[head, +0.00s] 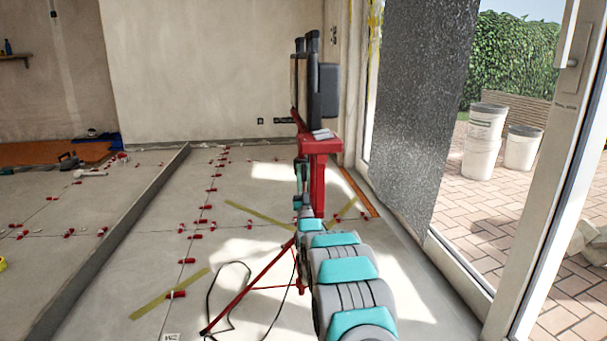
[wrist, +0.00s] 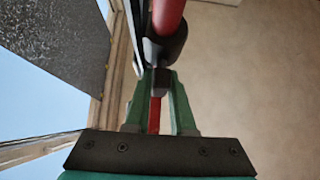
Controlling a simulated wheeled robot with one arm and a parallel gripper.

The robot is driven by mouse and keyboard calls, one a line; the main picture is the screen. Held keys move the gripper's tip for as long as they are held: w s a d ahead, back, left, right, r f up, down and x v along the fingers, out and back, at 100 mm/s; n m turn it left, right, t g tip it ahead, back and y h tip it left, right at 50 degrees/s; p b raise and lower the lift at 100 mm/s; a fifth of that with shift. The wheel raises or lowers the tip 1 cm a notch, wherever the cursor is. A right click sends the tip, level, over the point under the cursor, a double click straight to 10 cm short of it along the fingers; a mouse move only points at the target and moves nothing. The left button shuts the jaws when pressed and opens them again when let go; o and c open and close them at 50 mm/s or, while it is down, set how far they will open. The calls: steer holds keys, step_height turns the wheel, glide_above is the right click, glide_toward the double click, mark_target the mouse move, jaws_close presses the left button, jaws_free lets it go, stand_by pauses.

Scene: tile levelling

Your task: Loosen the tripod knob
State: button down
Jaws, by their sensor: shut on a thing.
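A red tripod (head: 318,185) stands on the tiled floor in the middle of the head view, with black and grey panels (head: 318,88) at its top. Its legs spread low behind my arm. In the wrist view a red tube (wrist: 167,16) runs into a black collar (wrist: 165,46). A small dark knob (wrist: 161,83) is below the collar, between the green fingers of my gripper (wrist: 160,78). The fingers are shut on the knob. In the head view my gripper (head: 301,172) is small, beside the red column, and the knob cannot be made out there.
A black cable (head: 228,268) loops on the floor by the tripod's leg. Red levelling clips (head: 183,227) and yellow tape strips (head: 258,216) lie on the tiles. A speckled dark panel (head: 420,110) and glass door stand close on the right.

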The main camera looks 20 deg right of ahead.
steer(key=c, duration=0.8)
jaws_free()
steer(key=shift+o, duration=0.2)
steer(key=v, duration=0.7)
steer(key=shift+s+f, duration=0.25)
steer(key=shift+s, duration=0.05)
steer(key=shift+s+a, duration=0.1)
